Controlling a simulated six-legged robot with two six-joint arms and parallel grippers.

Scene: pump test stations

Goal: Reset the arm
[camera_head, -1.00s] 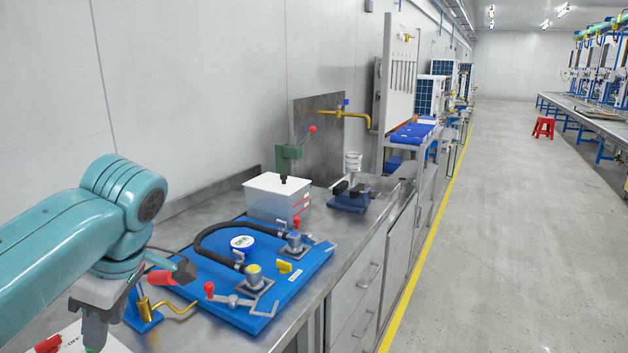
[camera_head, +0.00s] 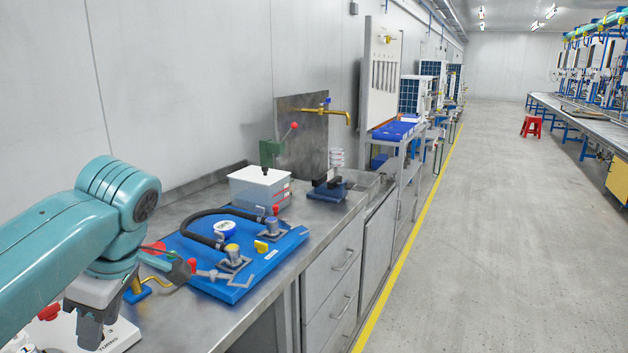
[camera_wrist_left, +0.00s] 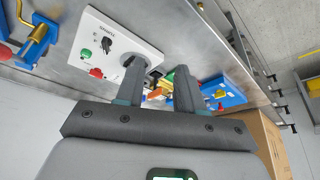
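My left arm (camera_head: 60,245), teal, comes in from the left in the head view. Its left gripper (camera_head: 95,335) hangs down over the near end of the steel bench, above or beside a white control panel (camera_head: 122,338); I cannot tell the gap to it. In the left wrist view the two dark fingers of the left gripper (camera_wrist_left: 157,78) stand apart with nothing held between them. Behind them in that view lies the white control panel (camera_wrist_left: 97,40) with a green button, a red button and black knobs. My right gripper is not in view.
A blue board (camera_head: 250,270) with a black hose and valves lies on the bench (camera_head: 205,320). A white box (camera_head: 258,190) stands behind it. A cardboard box (camera_wrist_left: 258,135) shows at the right in the wrist view. The floor aisle (camera_head: 480,230) is clear; a red stool (camera_head: 531,126) stands far off.

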